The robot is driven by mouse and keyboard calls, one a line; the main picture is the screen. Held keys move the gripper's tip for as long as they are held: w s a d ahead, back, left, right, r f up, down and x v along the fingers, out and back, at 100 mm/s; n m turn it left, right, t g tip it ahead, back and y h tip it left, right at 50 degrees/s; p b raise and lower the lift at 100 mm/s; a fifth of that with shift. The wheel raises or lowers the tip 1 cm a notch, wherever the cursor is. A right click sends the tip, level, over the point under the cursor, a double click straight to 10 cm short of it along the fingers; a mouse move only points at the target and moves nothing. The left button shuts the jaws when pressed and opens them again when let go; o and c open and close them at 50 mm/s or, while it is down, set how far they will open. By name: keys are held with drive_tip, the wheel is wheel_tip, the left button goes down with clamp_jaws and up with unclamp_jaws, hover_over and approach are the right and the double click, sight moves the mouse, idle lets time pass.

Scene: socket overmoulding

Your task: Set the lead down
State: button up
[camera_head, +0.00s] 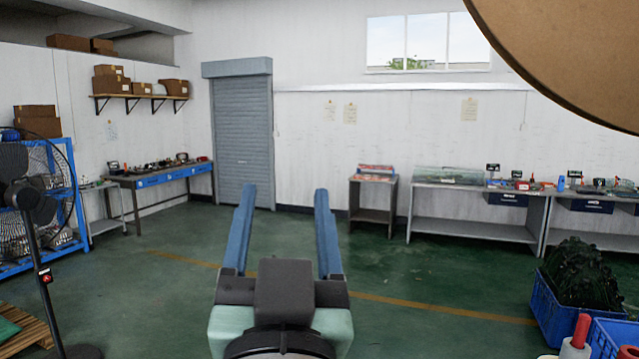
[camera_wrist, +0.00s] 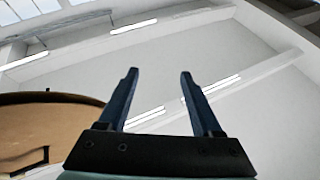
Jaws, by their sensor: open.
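My gripper (camera_head: 283,225) is raised in front of the head camera, with its two blue fingers spread apart and nothing between them. In the wrist view my gripper (camera_wrist: 157,88) also shows open and empty, pointing up toward the ceiling and its lights. I cannot make out the lead singly in either view. A dark tangled heap (camera_head: 582,274) fills a blue crate (camera_head: 560,318) at the lower right; I cannot tell whether it is made of leads.
A large brown round object (camera_head: 570,55) is close at the upper right. A fan (camera_head: 35,215) stands at the left. Benches (camera_head: 475,229) line the back wall, with a small table (camera_head: 372,212) beside them. A red-topped object (camera_head: 580,335) is at the lower right. The middle floor is clear.

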drive_tip(key=s+d+r+t+h, duration=0.1)
drive_tip(key=s+d+r+t, duration=0.2)
drive_tip(key=s+r, duration=0.5)
drive_tip(key=shift+s+r+n+t+h, duration=0.15)
drive_tip(key=shift+r+n+t+h, duration=0.15)
drive_tip(key=shift+r+t, duration=0.45)
drive_tip(key=shift+r, duration=0.1)
